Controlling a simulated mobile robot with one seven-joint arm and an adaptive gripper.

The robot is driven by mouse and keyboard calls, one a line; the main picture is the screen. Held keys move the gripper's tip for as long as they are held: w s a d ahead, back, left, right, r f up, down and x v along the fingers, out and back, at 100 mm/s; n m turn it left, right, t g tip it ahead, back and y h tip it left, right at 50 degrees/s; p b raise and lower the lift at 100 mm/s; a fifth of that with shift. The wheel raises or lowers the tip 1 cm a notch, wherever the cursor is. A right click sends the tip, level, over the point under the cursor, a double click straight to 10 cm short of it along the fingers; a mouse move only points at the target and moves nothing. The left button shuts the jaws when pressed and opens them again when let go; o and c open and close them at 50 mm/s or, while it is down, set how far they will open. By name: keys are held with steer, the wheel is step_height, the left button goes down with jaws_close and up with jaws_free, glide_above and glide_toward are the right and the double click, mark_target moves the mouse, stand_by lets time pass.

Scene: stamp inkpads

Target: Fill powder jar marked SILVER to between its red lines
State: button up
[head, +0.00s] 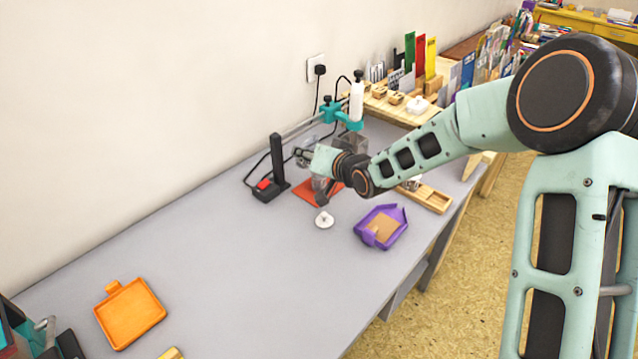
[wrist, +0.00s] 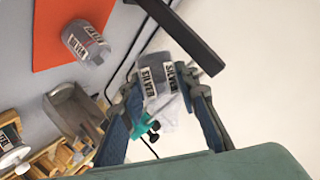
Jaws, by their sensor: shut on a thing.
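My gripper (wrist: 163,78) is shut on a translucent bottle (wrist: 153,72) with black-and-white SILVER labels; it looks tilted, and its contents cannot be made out. In the head view my gripper (head: 305,155) is above the bench near the black post, with the bottle small and partly hidden. A clear jar (wrist: 85,42) with a label stands at the edge of an orange-red mat (wrist: 50,30), apart from my gripper. The jar also shows in the head view (head: 320,184). Its red lines and fill level are too small to read.
A black post (head: 278,160) with a red switch stands close to the gripper. A teal clamp with a white bottle (head: 357,100) is behind. A white lid (head: 324,219) and purple tray (head: 366,238) lie in front. An orange tray (head: 130,313) is at left; mid-bench is clear.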

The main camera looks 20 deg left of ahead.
steer(key=shift+w+b, duration=0.1)
steer(key=shift+b, duration=0.45)
steer(key=shift+w+d+n+h+b, duration=0.15)
steer(key=shift+n+h+b, duration=0.15)
steer(key=shift+n+b, duration=0.35)
steer(key=b, duration=0.3)
steer(key=shift+w+d+r+n+t, duration=0.15)
steer(key=shift+w+d+n+t, duration=0.1)
steer(key=shift+t, duration=0.15)
steer(key=n+b, duration=0.1)
steer(key=b, duration=0.2)
steer(key=t+h+b, duration=0.1)
steer(key=b, duration=0.3)
steer(key=shift+w+d+r+n, duration=0.2)
steer(key=shift+w+d+n, duration=0.15)
steer(key=shift+n, duration=0.05)
steer(key=shift+d+r+b, duration=0.1)
steer(key=shift+r+b, duration=0.1)
steer(key=shift+b, duration=0.2)
